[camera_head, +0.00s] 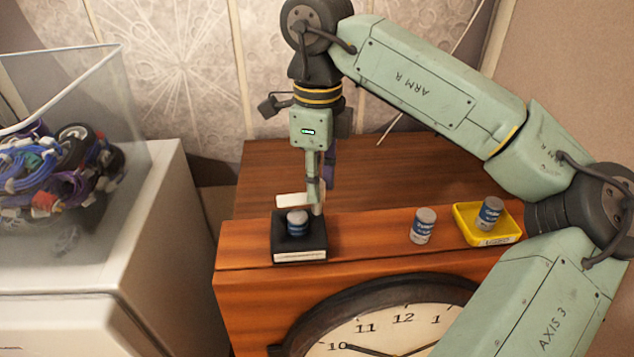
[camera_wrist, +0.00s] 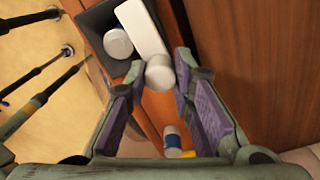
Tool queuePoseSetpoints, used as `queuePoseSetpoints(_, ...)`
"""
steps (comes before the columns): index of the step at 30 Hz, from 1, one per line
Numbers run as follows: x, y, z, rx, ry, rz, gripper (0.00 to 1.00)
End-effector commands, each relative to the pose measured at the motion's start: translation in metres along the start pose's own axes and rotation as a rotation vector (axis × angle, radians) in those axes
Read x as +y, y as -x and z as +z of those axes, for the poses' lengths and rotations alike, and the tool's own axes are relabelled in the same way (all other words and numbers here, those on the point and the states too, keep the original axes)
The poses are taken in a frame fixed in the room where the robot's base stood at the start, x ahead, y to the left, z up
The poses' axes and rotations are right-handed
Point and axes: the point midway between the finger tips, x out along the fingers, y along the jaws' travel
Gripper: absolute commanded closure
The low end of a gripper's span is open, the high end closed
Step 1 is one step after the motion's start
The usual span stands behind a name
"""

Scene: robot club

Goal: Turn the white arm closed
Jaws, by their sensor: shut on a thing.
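The white arm (camera_head: 294,200) is a flat bar at the black box (camera_head: 299,248) near the front edge of the wooden clock case. In the wrist view the white arm (camera_wrist: 143,28) runs along the box's right side, beside the white-topped can (camera_wrist: 118,43), whose top is uncovered. The can (camera_head: 297,223) sits in the box in the head view. My gripper (camera_head: 316,207) points down behind the box's right side. In the wrist view my gripper (camera_wrist: 161,82) is shut on the rounded white end of the arm. Its contact is partly hidden in the head view.
Another can (camera_head: 423,226) stands on the case to the right. The clock face (camera_head: 400,325) is on the front. A clear bin of cables (camera_head: 60,170) stands left. The wooden top (camera_head: 400,170) behind is clear.

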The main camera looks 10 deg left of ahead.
Motion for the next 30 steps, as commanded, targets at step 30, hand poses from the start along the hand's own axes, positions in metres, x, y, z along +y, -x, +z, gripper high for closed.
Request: queuePoseSetpoints(30,-0.001,0.001,0.0009,0.012,0.679,-0.004,1.0)
